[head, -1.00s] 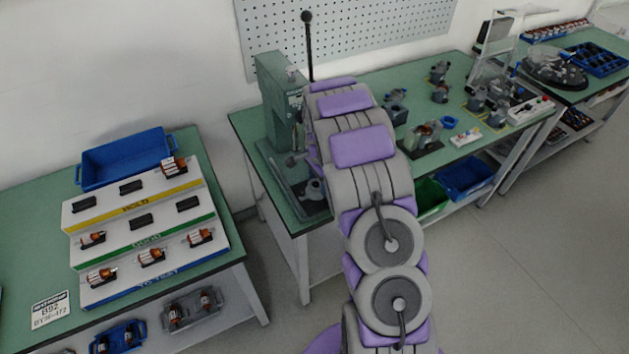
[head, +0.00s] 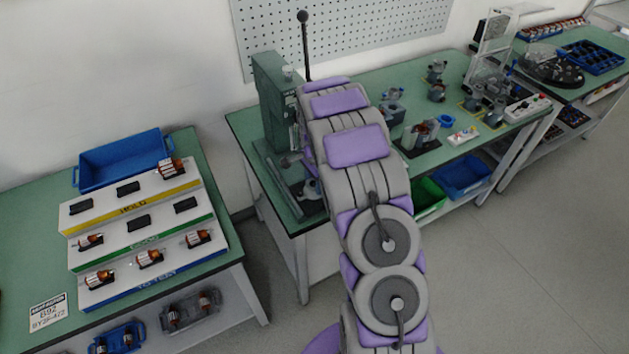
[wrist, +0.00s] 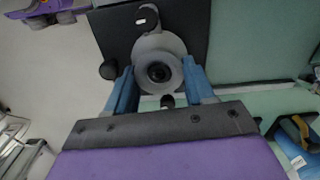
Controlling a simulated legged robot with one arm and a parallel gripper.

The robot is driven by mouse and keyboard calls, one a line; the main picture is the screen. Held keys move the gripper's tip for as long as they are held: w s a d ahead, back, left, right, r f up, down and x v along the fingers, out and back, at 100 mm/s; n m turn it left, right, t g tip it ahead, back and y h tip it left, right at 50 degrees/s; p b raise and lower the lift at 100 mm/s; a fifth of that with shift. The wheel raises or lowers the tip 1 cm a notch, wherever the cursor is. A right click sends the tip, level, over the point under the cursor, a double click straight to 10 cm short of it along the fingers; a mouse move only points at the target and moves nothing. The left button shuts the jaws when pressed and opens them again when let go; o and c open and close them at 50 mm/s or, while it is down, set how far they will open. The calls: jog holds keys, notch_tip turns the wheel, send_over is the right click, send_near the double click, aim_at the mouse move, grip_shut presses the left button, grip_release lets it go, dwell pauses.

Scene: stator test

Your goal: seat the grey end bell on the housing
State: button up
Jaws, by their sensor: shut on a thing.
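In the wrist view, my gripper (wrist: 158,68) has its two blue fingers shut on the grey end bell (wrist: 174,46), a round part with a dark central hole. The end bell is over a dark plate (wrist: 110,25). The housing cannot be made out in the wrist view, and I cannot tell whether the bell touches anything below. In the head view, a dark fixture (head: 408,152) on the bench bears grey and copper-coloured parts; I cannot tell whether these include the housing. My arm hides my gripper in the head view.
A green press (head: 272,95) stands at the bench's left end. Blue rings (head: 445,121) and a small white tray (head: 464,135) lie right of the fixture. Several grey parts stand farther back. A separate table holds a blue bin (head: 125,160) and a stepped rack (head: 130,207).

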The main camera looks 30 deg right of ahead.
jog(key=shift+a+r+p, duration=0.3)
jog(key=shift+a+r, duration=0.05)
jog(key=shift+r, duration=0.4)
jog(key=shift+d+r+p, duration=0.25)
jog(key=shift+r+p, duration=0.25)
jog(key=shift+r, duration=0.75)
jog(key=shift+a+r, duration=0.1)
jog(key=shift+a, duration=0.1)
